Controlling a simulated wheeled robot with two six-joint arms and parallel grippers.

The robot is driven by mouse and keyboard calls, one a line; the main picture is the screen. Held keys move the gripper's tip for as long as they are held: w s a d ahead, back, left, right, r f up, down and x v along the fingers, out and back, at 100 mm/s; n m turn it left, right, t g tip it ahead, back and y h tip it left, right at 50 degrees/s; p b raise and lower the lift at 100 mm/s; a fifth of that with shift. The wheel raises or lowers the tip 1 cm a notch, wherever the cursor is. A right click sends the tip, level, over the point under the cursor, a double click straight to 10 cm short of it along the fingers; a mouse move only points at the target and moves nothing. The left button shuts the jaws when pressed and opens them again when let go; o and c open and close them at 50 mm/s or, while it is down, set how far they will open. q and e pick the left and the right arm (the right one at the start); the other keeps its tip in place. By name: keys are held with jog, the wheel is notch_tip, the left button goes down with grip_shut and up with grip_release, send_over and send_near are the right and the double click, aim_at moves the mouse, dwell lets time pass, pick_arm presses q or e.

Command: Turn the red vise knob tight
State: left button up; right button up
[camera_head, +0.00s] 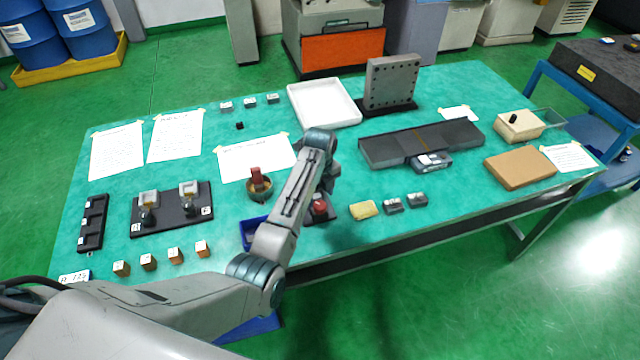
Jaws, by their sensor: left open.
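A small red part (319,206), which looks like the red vise knob, sits on a dark base near the front edge of the table, just right of my left forearm. The forearm and wrist hide part of it and its surroundings. My left gripper (326,184) hangs below the wrist, over or just behind the red part. It is open, but its fingers are small and mostly hidden, so I cannot tell whether they touch the knob. My right gripper is out of view.
The green table (330,240) also holds a bowl (260,195) with a red-brown block, a blue tray (250,235) beside my arm, a yellow block (363,210), a dark fixture (172,222) at left, a white tray (348,118) and a grey plate (391,82) behind.

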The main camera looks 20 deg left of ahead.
aim_at(320, 205)
pick_arm(q)
notch_tip(320, 205, up, 7)
jog(key=b, duration=0.1)
jog(key=shift+b, duration=0.35)
jog(key=shift+f, duration=0.1)
